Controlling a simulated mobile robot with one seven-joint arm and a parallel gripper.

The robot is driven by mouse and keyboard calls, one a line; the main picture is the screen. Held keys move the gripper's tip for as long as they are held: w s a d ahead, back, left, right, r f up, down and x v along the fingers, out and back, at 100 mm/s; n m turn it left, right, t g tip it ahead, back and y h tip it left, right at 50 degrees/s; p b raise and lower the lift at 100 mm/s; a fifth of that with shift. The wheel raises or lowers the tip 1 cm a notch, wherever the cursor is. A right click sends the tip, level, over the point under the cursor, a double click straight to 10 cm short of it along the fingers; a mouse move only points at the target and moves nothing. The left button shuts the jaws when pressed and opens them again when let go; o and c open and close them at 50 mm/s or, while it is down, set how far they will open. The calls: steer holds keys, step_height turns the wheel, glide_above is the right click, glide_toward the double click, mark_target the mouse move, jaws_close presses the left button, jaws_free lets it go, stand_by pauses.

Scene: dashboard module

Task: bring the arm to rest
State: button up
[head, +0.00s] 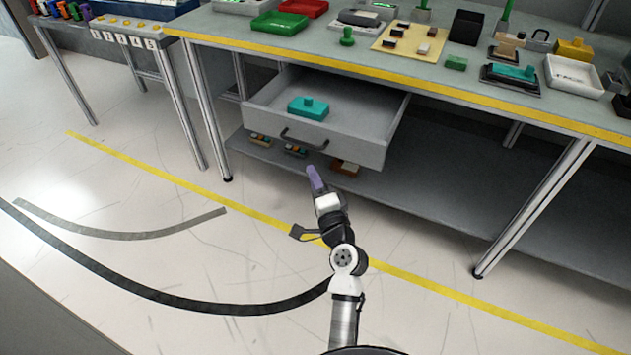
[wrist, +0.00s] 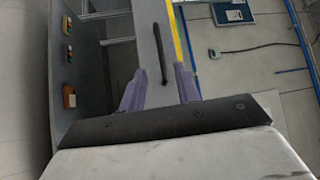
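My arm reaches up from the bottom of the head view, and its purple-fingered gripper (head: 316,180) is in front of and a little below the open drawer (head: 355,140). In the wrist view my gripper (wrist: 160,82) has its two fingers spread apart with nothing held between them. The drawer's dark handle (head: 303,140) lies beyond the fingertips, and it also shows in the wrist view (wrist: 161,55). A gap between fingers and handle seems to show, but its size is hard to tell. A teal lidded block (head: 308,107) lies inside the drawer.
The workbench (head: 400,68) above carries trays, blocks and other parts. A lower shelf (head: 440,195) under the drawer holds several small coloured items. A bench leg (head: 530,215) stands to the right. A smaller table (head: 150,45) is at the left. The floor around my arm is clear.

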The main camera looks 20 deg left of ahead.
steer(key=shift+s+d, duration=0.4)
steer(key=shift+f, duration=0.1)
